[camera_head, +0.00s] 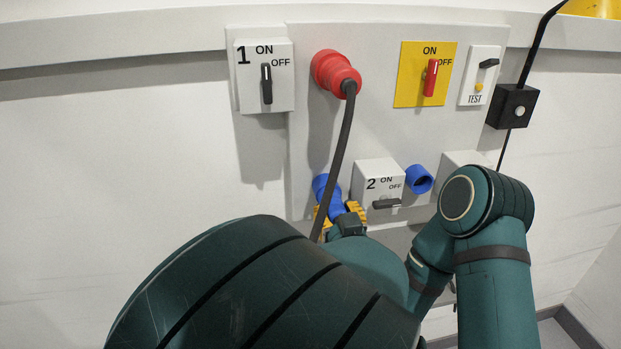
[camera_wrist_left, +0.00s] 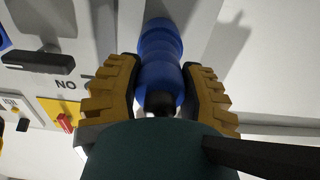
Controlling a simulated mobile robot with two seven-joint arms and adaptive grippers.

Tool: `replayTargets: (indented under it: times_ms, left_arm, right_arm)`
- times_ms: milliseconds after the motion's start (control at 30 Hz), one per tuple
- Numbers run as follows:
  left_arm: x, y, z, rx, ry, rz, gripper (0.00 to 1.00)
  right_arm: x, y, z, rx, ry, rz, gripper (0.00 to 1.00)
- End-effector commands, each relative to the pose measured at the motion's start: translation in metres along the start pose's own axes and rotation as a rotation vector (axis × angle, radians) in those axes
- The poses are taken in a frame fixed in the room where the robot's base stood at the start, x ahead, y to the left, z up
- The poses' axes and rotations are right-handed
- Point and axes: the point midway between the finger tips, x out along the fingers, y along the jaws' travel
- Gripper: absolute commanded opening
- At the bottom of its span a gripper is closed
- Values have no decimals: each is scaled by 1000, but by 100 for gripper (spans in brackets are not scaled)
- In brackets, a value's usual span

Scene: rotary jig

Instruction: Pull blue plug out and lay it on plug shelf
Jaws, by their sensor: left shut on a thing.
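The blue plug (camera_head: 335,205) is at the lower left of the wall panel, by a blue socket (camera_head: 321,184). My left gripper (camera_head: 340,214) has its yellow fingers closed around the plug's sides. The left wrist view shows the blue plug (camera_wrist_left: 161,72) between both fingers of the left gripper (camera_wrist_left: 160,92), with a dark end toward the palm. I cannot tell whether the plug is fully seated in the socket. My right gripper is not in view. I cannot make out the plug shelf.
A red plug (camera_head: 335,74) has a black cable (camera_head: 340,150) hanging in front of the blue plug. Switch box 2 (camera_head: 377,180) is just right, then another blue socket (camera_head: 419,179). Switch box 1 (camera_head: 264,75) and a yellow switch plate (camera_head: 410,75) are higher.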

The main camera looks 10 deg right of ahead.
Motion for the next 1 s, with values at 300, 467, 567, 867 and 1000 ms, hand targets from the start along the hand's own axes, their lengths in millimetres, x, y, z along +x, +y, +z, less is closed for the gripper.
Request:
replayTargets:
  times_ms: [300, 467, 567, 867, 1000]
  left_arm:
    - [-6, 0, 0, 0, -1, 0, 0]
    - [-12, 1, 0, 0, -1, 1, 0]
    - [-16, 1, 0, 0, -1, 2, 0]
    - [-26, 0, 0, 0, 0, 0, 0]
    - [-31, 0, 0, -1, 1, 0, 0]
  right_arm:
    - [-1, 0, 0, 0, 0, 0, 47]
    - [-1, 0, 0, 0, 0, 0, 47]
    - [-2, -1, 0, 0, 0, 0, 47]
    - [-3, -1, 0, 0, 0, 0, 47]
    - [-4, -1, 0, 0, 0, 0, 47]
